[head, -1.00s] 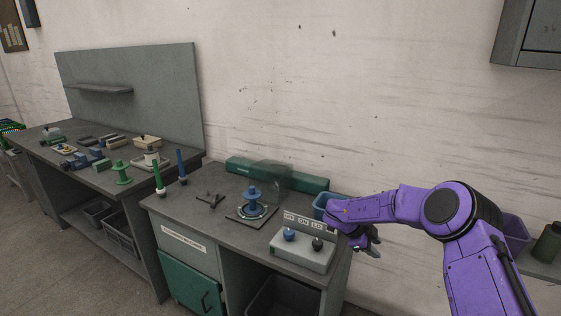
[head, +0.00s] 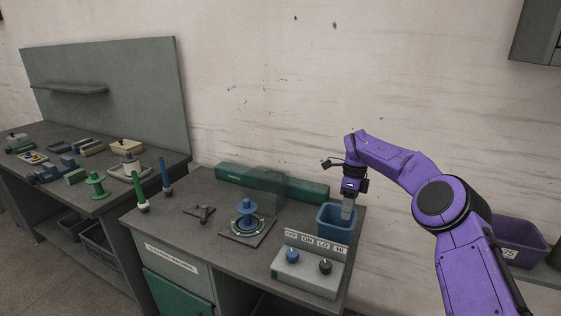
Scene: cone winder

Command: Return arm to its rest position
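My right arm is purple and comes in from the right. Its gripper (head: 347,209) points down at the blue bin (head: 335,224) on the right of the winder bench, with its tips at or just inside the bin's opening. The fingers look like one grey shape, so I cannot tell if they are open or shut, or if anything is between them. The blue cone winder (head: 247,213) stands on its dark base plate on the bench, left of the bin. My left gripper is out of view.
A control box (head: 307,273) with a blue knob and a black knob sits at the bench's front right. A green unit (head: 270,184) stands at the back. Another bench (head: 100,205) with several parts is at left. A purple bin (head: 517,243) is at far right.

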